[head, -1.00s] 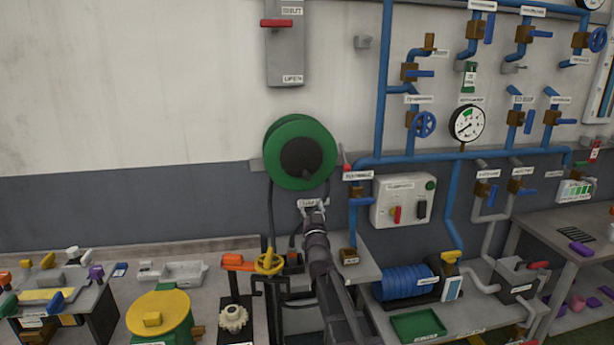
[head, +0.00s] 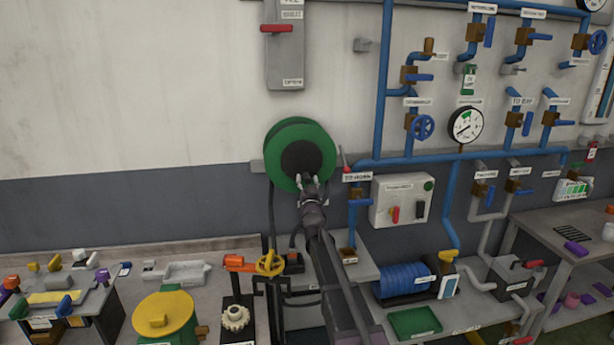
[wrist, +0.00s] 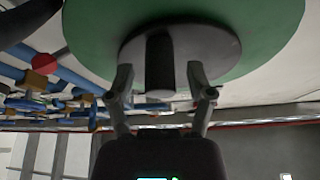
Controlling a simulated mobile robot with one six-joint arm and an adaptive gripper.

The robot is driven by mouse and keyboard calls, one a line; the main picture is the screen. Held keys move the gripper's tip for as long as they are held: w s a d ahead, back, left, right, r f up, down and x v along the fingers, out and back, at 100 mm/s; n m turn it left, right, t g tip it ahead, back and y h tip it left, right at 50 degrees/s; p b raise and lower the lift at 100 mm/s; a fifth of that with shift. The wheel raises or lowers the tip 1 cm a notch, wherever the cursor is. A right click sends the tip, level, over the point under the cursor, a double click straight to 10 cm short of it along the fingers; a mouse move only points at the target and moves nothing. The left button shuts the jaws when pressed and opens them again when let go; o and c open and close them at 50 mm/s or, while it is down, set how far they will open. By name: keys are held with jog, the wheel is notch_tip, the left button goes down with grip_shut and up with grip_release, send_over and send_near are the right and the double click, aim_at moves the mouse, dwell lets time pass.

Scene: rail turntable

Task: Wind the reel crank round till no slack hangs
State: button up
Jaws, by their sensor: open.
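The green reel (head: 287,140) is mounted on the wall, with a round dark hub (head: 302,157) on its face. A dark hose hangs down from the reel's left side. In the wrist view the reel's green face (wrist: 265,45) fills the top, with the dark hub disc (wrist: 215,48) and a short dark crank knob (wrist: 160,65) standing out from it. My gripper (head: 312,182) is at the lower edge of the hub. In the wrist view my gripper (wrist: 160,85) is open, with one fingertip on each side of the knob. I cannot tell whether they touch it.
A red-knobbed lever (head: 346,168) is close at the reel's right. Blue pipes (head: 388,80) and a switch box (head: 402,200) are further right.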

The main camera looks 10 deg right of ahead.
jog(key=shift+w+r, duration=0.15)
jog(key=shift+w, duration=0.3)
grip_shut()
jog(key=shift+a, duration=0.1)
jog(key=shift+n, duration=0.3)
